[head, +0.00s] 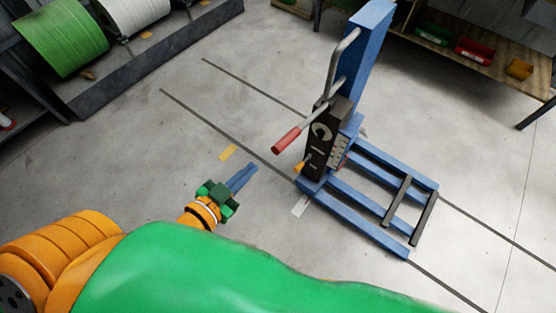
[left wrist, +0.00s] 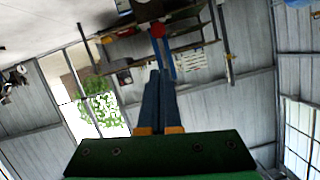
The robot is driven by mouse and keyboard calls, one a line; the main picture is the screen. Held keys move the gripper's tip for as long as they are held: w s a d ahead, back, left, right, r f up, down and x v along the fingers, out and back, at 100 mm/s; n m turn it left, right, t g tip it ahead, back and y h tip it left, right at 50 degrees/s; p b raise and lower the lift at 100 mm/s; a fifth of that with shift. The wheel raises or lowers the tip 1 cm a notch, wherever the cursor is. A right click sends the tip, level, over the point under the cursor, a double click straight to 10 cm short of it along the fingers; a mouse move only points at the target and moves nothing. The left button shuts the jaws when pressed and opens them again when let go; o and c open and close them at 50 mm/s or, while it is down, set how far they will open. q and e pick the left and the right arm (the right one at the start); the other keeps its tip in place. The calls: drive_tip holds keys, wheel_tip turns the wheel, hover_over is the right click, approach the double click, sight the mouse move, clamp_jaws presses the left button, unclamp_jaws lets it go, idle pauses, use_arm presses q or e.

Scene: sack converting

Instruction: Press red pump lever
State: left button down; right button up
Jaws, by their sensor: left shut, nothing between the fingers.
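The red pump lever (head: 287,140) is a red grip on the end of a grey rod. It sticks out to the lower left from the dark pump housing of a blue hand lift truck (head: 367,45). My left gripper (head: 252,168) is in the head view, left of and below the lever in the picture, apart from it. Its blue fingers are shut and empty. In the left wrist view the closed fingers (left wrist: 159,74) point at a small red patch (left wrist: 157,30) in front of blue parts; I cannot tell whether it is the lever. My right gripper is not seen.
A smaller orange handle (head: 301,167) sits below the lever. Blue forks (head: 368,228) extend to the lower right. A bench shelf (head: 490,62) with bins stands upper right, and a green roll (head: 60,38) upper left. The floor around my left gripper is clear.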

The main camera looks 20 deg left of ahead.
use_arm(q)
drive_tip(key=shift+d+r+t, duration=0.15)
drive_tip(key=shift+d+r, duration=0.05)
drive_tip(key=shift+r, duration=0.35)
drive_tip(key=shift+d+r+t, duration=0.15)
drive_tip(key=shift+r, duration=0.4)
drive_tip(key=shift+w, duration=0.1)
hover_over(272, 152)
drive_tip(key=s+d, duration=0.1)
drive_tip(key=s, duration=0.1)
wheel_tip(272, 152, down, 2)
drive_tip(key=f, duration=0.3)
drive_tip(key=shift+w+a+f+b, duration=0.1)
drive_tip(key=shift+w+f+b, duration=0.2)
drive_tip(key=shift+w+f, duration=0.1)
drive_tip(key=shift+a+f, duration=0.15)
drive_tip(key=shift+f, duration=0.25)
